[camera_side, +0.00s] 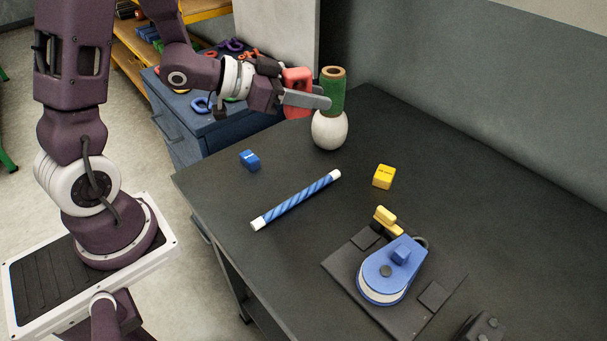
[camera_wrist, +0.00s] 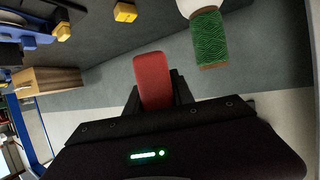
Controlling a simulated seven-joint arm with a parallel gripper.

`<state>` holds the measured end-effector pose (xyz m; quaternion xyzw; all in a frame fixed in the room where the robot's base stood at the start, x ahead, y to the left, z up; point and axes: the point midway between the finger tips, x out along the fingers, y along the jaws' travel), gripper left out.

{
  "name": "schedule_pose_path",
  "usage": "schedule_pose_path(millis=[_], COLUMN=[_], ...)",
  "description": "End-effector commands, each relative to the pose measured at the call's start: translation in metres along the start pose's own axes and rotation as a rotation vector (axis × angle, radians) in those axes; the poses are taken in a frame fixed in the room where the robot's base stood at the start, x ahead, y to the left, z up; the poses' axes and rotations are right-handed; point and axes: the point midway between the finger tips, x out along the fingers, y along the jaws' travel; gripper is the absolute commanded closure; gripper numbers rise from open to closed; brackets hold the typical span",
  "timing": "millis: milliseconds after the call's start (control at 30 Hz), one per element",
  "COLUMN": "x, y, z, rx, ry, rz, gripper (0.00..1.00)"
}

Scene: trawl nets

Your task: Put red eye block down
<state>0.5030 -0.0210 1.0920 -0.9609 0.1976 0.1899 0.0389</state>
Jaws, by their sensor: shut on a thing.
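The red eye block (camera_side: 297,78) is held between the fingers of my gripper (camera_side: 307,97), up in the air at the far left of the dark table (camera_side: 230,205). In the side view the near grey finger covers part of it, and the other finger is mostly hidden. In the wrist view the red block (camera_wrist: 153,78) stands out between the fingers of my gripper (camera_wrist: 155,95). I cannot tell in the side view how high above the table it is.
A green twine spool (camera_side: 331,93) on a white ball (camera_side: 329,130) is close beside the gripper. A blue block (camera_side: 250,160), a striped blue rod (camera_side: 296,200), a yellow block (camera_side: 384,176) and a blue device (camera_side: 391,270) lie on the table. Bare tabletop lies between them.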

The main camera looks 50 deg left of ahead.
Motion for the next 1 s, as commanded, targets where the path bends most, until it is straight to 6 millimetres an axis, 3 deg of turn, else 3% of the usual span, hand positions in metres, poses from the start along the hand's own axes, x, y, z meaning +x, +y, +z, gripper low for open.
schedule_pose_path(millis=[133, 367, 467, 567, 767, 900, 1000], x=[-0.007, -0.003, 0.017, 0.055, 0.146, 0.208, 0.240], y=[-0.021, -0.022, -0.018, -0.006, 0.050, 0.117, 0.166], z=[-0.009, -0.009, -0.011, -0.015, -0.029, -0.038, -0.043], rx=[-0.039, -0.039, -0.023, 0.003, 0.063, 0.099, 0.120], ry=[0.001, -0.001, -0.002, -0.001, 0.002, 0.001, 0.001], rz=[-0.095, -0.094, -0.055, 0.008, 0.153, 0.249, 0.300], gripper=[1.00, 1.00, 1.00, 1.00, 1.00, 1.00, 1.00])
